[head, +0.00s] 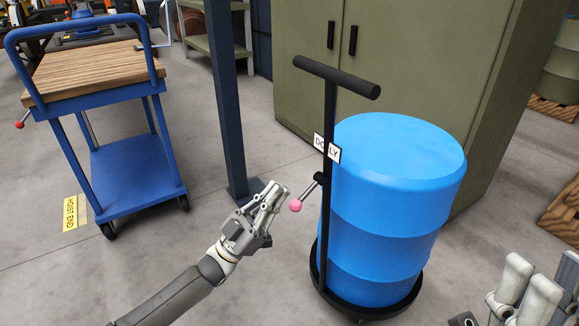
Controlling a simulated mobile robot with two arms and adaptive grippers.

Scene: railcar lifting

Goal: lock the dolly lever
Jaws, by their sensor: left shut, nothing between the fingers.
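A blue barrel (397,205) stands on a round black dolly (323,230) with an upright post, a T-handle and a white "DOLLY" label, partly behind the post. The dolly lever (308,191) is a short grey rod with a pink ball knob (296,206). It slants down to the left from a black pivot on the post. My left gripper (273,195) is shut and empty, its fingertips just left of the knob with a small gap showing. My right gripper (530,286) is partly in view at the lower right, right of the barrel; its opening is unclear.
A blue cart (128,163) with a wooden top stands at the left, near a yellow "HOIST END" floor mark (75,212). A dark blue pillar (229,120) rises behind my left gripper. A green cabinet (415,60) stands close behind the barrel. The floor at lower left is clear.

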